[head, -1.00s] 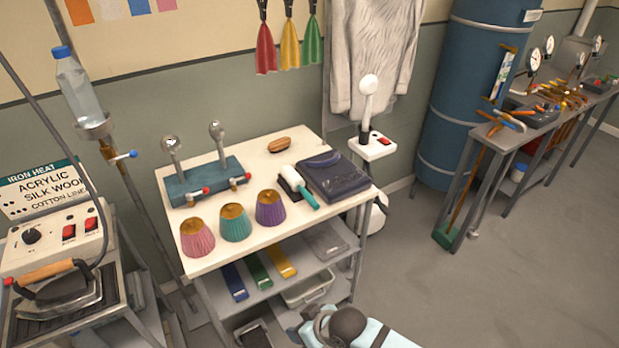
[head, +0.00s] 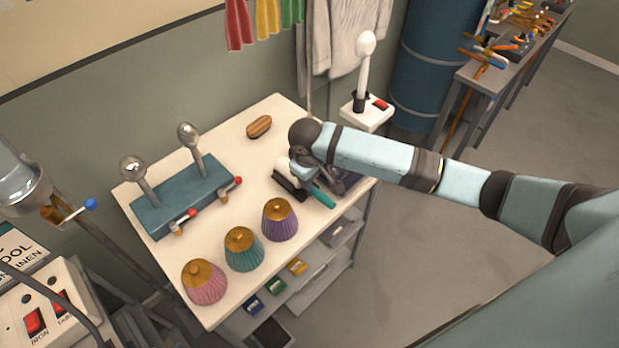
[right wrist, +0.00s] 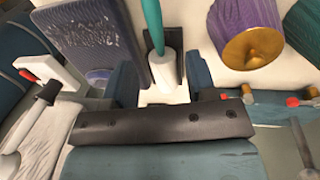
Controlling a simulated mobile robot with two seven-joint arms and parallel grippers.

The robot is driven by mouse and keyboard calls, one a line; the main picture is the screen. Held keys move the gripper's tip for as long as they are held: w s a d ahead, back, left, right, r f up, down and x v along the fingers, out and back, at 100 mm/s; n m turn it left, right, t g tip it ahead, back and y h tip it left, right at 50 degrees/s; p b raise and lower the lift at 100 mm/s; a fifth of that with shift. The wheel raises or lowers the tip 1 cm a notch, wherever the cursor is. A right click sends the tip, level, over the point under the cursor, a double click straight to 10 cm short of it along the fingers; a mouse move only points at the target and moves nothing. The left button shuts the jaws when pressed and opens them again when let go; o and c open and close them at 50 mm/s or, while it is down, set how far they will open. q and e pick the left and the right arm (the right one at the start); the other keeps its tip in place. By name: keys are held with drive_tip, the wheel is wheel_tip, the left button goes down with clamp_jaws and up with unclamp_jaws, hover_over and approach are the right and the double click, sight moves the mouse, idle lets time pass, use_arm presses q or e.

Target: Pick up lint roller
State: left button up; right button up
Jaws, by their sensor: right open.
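The lint roller has a teal handle (head: 323,197) and a white roller head. It lies on the white table top, and my right arm partly hides it in the head view. In the right wrist view its white head (right wrist: 164,70) lies between the two fingers, with the teal handle pointing away. My right gripper (right wrist: 162,80) is open, with one finger on each side of the roller. I cannot tell whether either finger touches it. My left gripper is not in view.
Purple (head: 280,220), teal (head: 244,250) and pink (head: 204,283) ribbed cones line the front. A wooden brush (head: 259,127) and a teal stand with metal balls (head: 185,197) are behind.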

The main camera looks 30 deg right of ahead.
sight(319, 194)
drive_tip(key=f, duration=0.2)
drive_tip(key=d+f, duration=0.1)
drive_tip(key=f, duration=0.1)
drive_tip(key=d+f, duration=0.1)
drive_tip(key=f, duration=0.1)
drive_tip(key=shift+w+d+f, duration=0.1)
drive_tip(key=shift+w+f, duration=0.4)
drive_tip(key=shift+f, duration=0.55)
drive_tip(key=f, duration=0.1)
drive_tip(key=f+b, duration=0.2)
drive_tip(key=f, duration=0.1)
drive_tip(key=shift+w+d, duration=0.25)
drive_tip(key=shift+w, duration=0.15)
drive_tip(key=shift+d+f+b, duration=0.1)
drive_tip(key=shift+f+b, duration=0.3)
drive_tip(key=shift+b, duration=0.35)
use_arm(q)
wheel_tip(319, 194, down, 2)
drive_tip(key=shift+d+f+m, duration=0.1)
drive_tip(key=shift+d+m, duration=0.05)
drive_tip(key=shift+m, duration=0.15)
use_arm(e)
drive_tip(key=shift+r, duration=0.15)
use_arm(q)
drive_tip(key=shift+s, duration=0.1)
use_arm(e)
drive_tip(key=shift+c, duration=0.5)
